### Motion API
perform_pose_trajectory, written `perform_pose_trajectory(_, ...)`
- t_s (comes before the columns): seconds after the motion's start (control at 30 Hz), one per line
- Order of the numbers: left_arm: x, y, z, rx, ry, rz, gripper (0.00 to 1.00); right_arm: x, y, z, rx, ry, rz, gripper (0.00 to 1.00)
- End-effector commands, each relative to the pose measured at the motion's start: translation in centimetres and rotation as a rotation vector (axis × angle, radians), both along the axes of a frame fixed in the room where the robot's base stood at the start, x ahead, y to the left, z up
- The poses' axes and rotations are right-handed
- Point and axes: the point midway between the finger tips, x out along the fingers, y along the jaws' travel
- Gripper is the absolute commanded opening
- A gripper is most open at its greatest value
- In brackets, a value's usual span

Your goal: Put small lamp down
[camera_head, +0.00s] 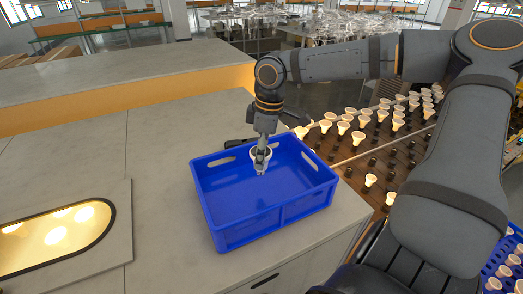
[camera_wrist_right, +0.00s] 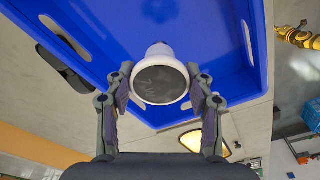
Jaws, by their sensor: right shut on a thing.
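A small white lamp (camera_wrist_right: 160,78) is between the fingers of my right gripper (camera_wrist_right: 160,100) in the right wrist view, its dark round face towards the camera. In the head view the lamp (camera_head: 261,165) shows partly behind the right gripper (camera_head: 262,160), over the back part of the blue crate (camera_head: 262,220). The right gripper is shut on the lamp. The crate stands on the grey counter and its visible floor is empty. I cannot tell whether the lamp touches the crate's floor. My left gripper is not in view.
A brown rack (camera_head: 385,150) with several lit lamps stands right of the counter. A lit recessed panel (camera_head: 55,240) is at the left. Another blue crate (camera_head: 500,270) with lamps is at the lower right. The counter (camera_head: 150,150) left of the middle crate is clear.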

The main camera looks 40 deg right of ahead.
Motion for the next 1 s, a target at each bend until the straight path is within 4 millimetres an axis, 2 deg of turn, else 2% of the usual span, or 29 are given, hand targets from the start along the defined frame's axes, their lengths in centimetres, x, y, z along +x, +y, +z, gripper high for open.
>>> perform_pose_trajectory(0.33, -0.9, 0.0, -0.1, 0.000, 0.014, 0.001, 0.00, 0.0, 0.0, -0.7, -0.001, -0.001, 0.000, 0.22)
perform_pose_trajectory(0.37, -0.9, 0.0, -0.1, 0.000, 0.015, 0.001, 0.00, 0.0, 0.0, -0.8, -0.001, -0.001, 0.000, 0.58)
perform_pose_trajectory(0.5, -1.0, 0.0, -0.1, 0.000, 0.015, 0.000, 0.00, 0.0, 0.0, -0.7, -0.001, -0.001, 0.000, 0.76)
perform_pose_trajectory(0.83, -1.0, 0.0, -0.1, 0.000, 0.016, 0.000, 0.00, 0.0, 0.0, -0.6, -0.002, -0.001, 0.000, 0.76)
perform_pose_trajectory(1.0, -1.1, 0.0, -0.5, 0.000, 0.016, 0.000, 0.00, 0.0, -0.2, 1.8, -0.005, -0.005, -0.002, 0.76)
